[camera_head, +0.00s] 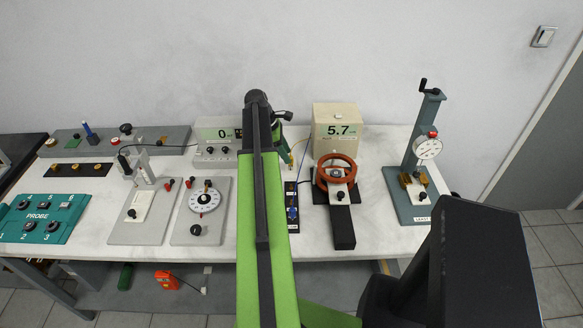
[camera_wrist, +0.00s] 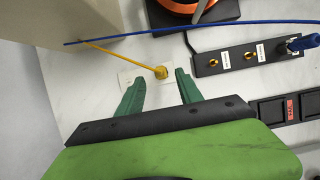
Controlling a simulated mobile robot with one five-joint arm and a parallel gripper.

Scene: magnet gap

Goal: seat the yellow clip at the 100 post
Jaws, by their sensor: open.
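The yellow clip (camera_wrist: 161,72) lies at the end of a yellow lead, on a small pale card on the bench. In the wrist view my gripper (camera_wrist: 159,77) is open, its two green fingertips on either side of the clip, with gaps between. I cannot tell whether they are at the clip's height. A black post strip (camera_wrist: 208,65) is to the right with brass posts (camera_wrist: 225,59) and small white labels I cannot read, so I cannot tell which is the 100 post. A blue clip (camera_wrist: 300,44) sits at the strip's right part. My arm hides part of this area in the head view.
A blue lead (camera_wrist: 200,29) crosses above the yellow clip in the wrist view. A beige meter box (camera_head: 337,118) reading 5.7 stands behind. An orange ring coil (camera_head: 337,172) is right of the strip (camera_head: 293,188). A dial gauge stand (camera_head: 408,178) is farther right.

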